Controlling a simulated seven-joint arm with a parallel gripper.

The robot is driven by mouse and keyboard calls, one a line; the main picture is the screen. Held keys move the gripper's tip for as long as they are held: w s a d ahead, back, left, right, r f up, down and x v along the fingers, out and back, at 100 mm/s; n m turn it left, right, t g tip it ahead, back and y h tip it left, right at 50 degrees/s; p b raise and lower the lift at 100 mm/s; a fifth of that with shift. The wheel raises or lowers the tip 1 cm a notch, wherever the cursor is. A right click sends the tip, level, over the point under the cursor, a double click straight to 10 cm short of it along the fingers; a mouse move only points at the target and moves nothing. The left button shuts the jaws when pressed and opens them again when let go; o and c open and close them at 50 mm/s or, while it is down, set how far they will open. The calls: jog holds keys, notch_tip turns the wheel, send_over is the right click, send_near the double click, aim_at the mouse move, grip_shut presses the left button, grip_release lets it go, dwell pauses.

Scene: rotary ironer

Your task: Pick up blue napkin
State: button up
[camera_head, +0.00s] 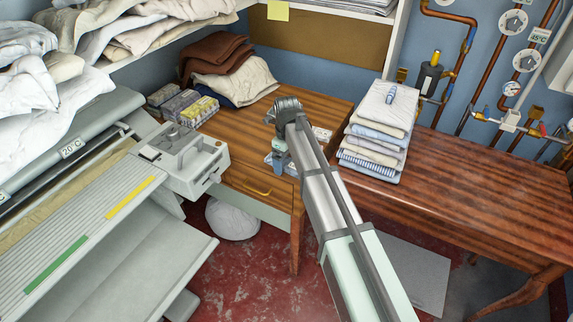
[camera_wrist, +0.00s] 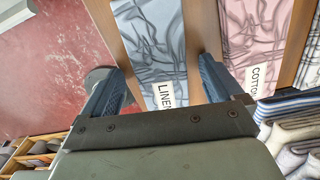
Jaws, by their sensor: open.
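My gripper (camera_head: 283,125) is over the front part of the wooden table in the head view, partly hidden by my own arm. In the wrist view my gripper (camera_wrist: 163,70) is open, with two blue fingers apart and nothing held between them. A pale blue-grey cloth (camera_wrist: 150,35) with a LINEN label shows behind the gap between the fingers. I cannot tell whether the cloth touches them. In the head view, a small bluish patch (camera_head: 269,160) shows beside my gripper; I cannot tell whether it is the napkin.
A pink cloth (camera_wrist: 255,35) with a COTTON label lies right of the blue one. A folded linen stack (camera_head: 376,130) stands right of my arm. Small boxes (camera_head: 185,105) and a cream cloth (camera_head: 237,82) lie at the back left. The ironer (camera_head: 80,220) fills the left.

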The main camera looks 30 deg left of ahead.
aim_at(286, 163)
jog(key=c, duration=1.1)
jog(key=shift+c, duration=0.2)
notch_tip(286, 163, up, 10)
